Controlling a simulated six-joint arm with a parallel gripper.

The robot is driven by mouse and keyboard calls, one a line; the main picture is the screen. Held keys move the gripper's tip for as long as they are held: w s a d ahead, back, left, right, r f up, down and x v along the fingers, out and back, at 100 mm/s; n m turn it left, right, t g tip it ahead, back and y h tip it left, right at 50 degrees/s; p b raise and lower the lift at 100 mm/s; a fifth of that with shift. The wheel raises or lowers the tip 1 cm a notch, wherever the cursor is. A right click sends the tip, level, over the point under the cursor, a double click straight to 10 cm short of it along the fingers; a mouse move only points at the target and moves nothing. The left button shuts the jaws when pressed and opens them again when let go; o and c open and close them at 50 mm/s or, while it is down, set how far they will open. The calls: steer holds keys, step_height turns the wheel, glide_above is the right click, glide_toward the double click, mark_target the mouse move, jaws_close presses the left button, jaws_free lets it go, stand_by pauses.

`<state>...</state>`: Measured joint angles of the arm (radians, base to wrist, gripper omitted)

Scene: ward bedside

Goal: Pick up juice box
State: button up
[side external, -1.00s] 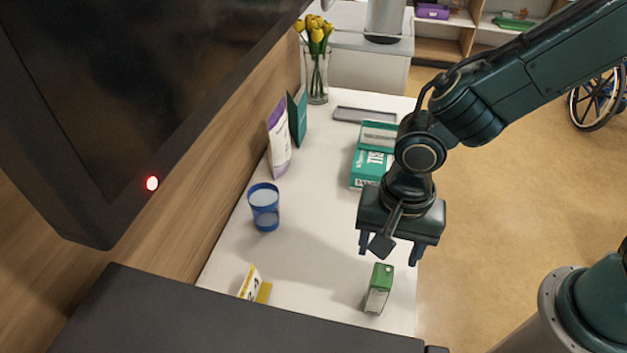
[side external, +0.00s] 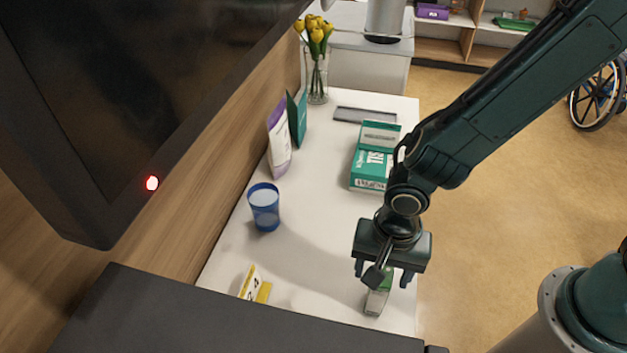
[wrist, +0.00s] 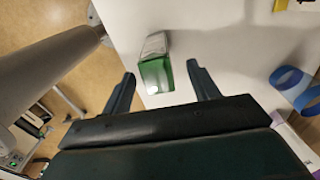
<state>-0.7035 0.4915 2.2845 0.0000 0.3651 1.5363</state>
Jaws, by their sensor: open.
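The juice box (side external: 375,302) is a small upright carton with a green top and pale grey sides. It stands on the white table near its front right edge in the side view. My gripper (side external: 383,280) is open and sits just above it, partly hiding its top. In the wrist view the juice box (wrist: 156,72) shows between the two fingers of my gripper (wrist: 161,82), a little beyond the fingertips. The wrist view shows a gap on each side of it. I cannot tell how high the fingertips are above the table.
A blue cup (side external: 264,207) stands at the left of the table (side external: 320,205). A yellow and white carton (side external: 254,284) is near the front left. A dark panel (side external: 240,318) borders the front. The table's middle is clear.

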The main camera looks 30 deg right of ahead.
steer(key=shift+s+f, duration=0.15)
steer(key=shift+f, duration=2.35)
steer(key=c, duration=1.2)
steer(key=shift+r, duration=0.2)
step_height(320, 180, up, 20)
steer(key=shift+f, duration=0.15)
